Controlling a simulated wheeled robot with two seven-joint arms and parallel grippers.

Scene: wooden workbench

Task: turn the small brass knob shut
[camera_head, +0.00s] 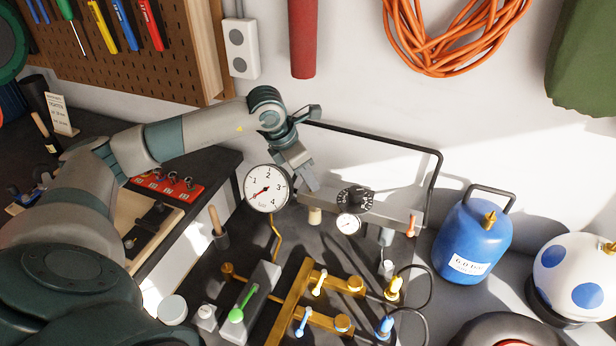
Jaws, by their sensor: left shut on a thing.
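My left gripper (312,183) reaches down from the left to the left end of a grey bar (393,211), just right of a round white pressure gauge (266,188). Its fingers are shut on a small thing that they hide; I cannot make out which. A small tan cylinder (315,215) shows just below the fingertips. A black dial knob (354,198) with a small gauge (348,223) is to the right. Lower down, brass fittings (293,304) carry brass knobs (355,283) and white and blue levers. My right gripper is not in view.
A green-handled lever (236,314) stands on a grey block at the front. A blue gas canister (473,232) and a white blue-spotted tank (576,277) are at the right. A black tube frame (438,172) rises behind the bar. A tool pegboard (150,60) hangs at the back left.

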